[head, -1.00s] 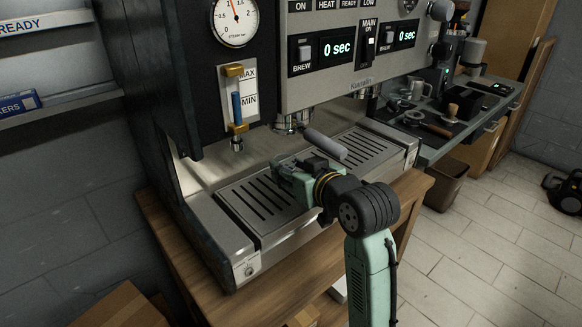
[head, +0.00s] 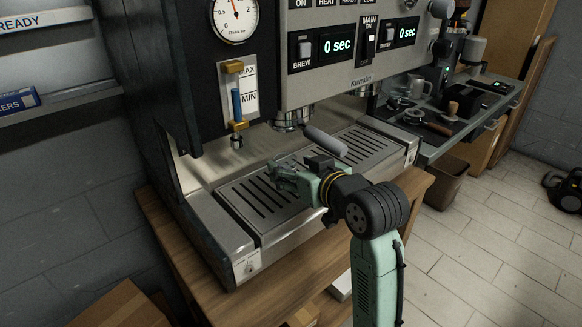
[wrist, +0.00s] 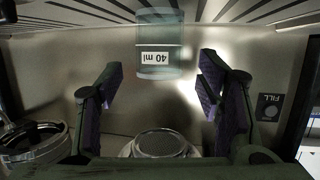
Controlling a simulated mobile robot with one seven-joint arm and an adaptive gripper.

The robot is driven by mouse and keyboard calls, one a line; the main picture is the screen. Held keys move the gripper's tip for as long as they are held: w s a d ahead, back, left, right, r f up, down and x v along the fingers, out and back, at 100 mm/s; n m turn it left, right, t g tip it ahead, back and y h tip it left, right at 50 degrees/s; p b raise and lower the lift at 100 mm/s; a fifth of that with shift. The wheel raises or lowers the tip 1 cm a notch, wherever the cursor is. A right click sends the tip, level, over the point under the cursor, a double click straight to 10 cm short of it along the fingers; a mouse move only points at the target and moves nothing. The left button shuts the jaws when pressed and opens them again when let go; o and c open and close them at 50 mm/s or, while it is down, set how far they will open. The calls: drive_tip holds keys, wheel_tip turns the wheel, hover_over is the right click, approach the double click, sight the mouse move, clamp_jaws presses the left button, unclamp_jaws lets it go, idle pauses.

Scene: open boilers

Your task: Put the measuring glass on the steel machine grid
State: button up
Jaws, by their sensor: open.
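The measuring glass (wrist: 160,45) is a small clear cup with a "40 ml" label. In the wrist view, which is upside down, its base appears to rest on the slotted steel machine grid (wrist: 75,10). My gripper (wrist: 160,78) is open, with one finger on each side of the glass's line and the glass just past the fingertips, apart from them. In the head view my gripper (head: 277,175) is low over the left part of the grid (head: 250,212). I cannot make out the glass there; the gripper probably hides it.
The steel machine (head: 340,70) overhangs the grid with its brew heads and a grey handle (head: 325,141) close above my gripper. A sight glass valve (head: 237,140) hangs at left. The grid's right part is clear. A side counter (head: 445,125) holds cups and tools.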

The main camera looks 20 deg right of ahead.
drive_tip(key=b+v, duration=0.1)
drive_tip(key=v, duration=0.9)
drive_tip(key=shift+s, duration=0.3)
